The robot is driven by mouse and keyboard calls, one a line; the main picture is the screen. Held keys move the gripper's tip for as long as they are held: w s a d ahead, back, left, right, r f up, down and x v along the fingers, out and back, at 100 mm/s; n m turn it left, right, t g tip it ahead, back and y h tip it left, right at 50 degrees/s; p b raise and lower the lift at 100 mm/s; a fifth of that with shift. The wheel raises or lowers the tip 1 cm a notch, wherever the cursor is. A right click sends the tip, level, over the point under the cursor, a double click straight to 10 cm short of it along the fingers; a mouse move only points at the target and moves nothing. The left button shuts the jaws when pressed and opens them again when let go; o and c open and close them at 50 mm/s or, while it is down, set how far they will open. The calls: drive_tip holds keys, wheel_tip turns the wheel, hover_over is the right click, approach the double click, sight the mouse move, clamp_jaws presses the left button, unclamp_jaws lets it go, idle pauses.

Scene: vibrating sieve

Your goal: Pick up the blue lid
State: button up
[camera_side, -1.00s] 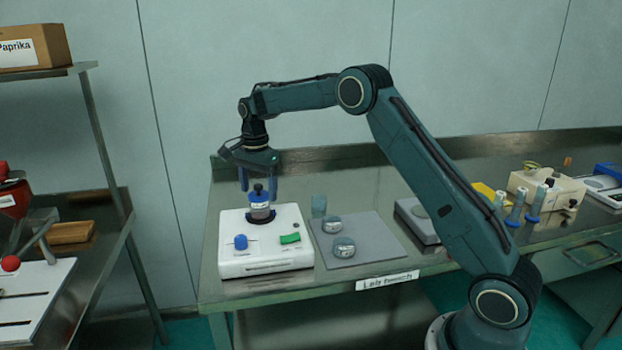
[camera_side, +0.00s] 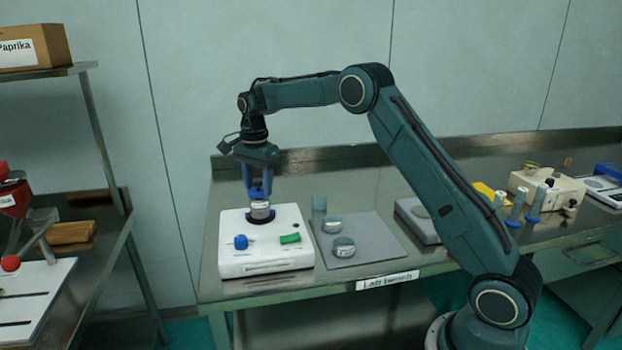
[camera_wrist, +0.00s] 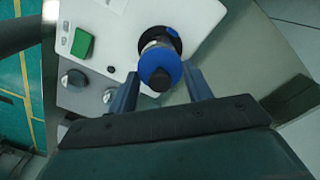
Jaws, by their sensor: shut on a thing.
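The blue lid (camera_wrist: 153,62) with its black knob sits on top of a clear, labelled sieve container (camera_side: 260,212). The container stands upright in a dark ring on the white shaker (camera_side: 266,260). My gripper (camera_side: 260,192) points straight down over the container and is shut on the lid, with its fingers on either side. In the side view the fingers mostly hide the lid. In the wrist view, the lid lies between the fingertips of my gripper (camera_wrist: 160,75). The lid and container look still together.
The shaker has a blue dial (camera_side: 240,242) and a green switch (camera_side: 290,239) in front. A grey device (camera_side: 415,218) stands further right.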

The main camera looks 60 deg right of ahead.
sight(257, 180)
wheel_tip(257, 180, up, 18)
drive_tip(key=shift+r, duration=0.25)
idle(0.6)
drive_tip(key=shift+r, duration=0.1)
idle(0.7)
drive_tip(key=s+d+f, duration=0.4)
drive_tip(key=s+d, duration=0.5)
drive_tip(key=d, duration=0.5)
drive_tip(key=s+d+f, duration=0.2)
drive_tip(key=s+f, duration=0.1)
drive_tip(key=s, duration=0.3)
drive_tip(key=s+d+f, duration=0.2)
drive_tip(key=s+f, duration=0.1)
drive_tip(key=s, duration=0.4)
drive_tip(key=shift+s+d, duration=0.25)
drive_tip(key=shift+d, duration=0.05)
drive_tip(key=shift+f, duration=0.15)
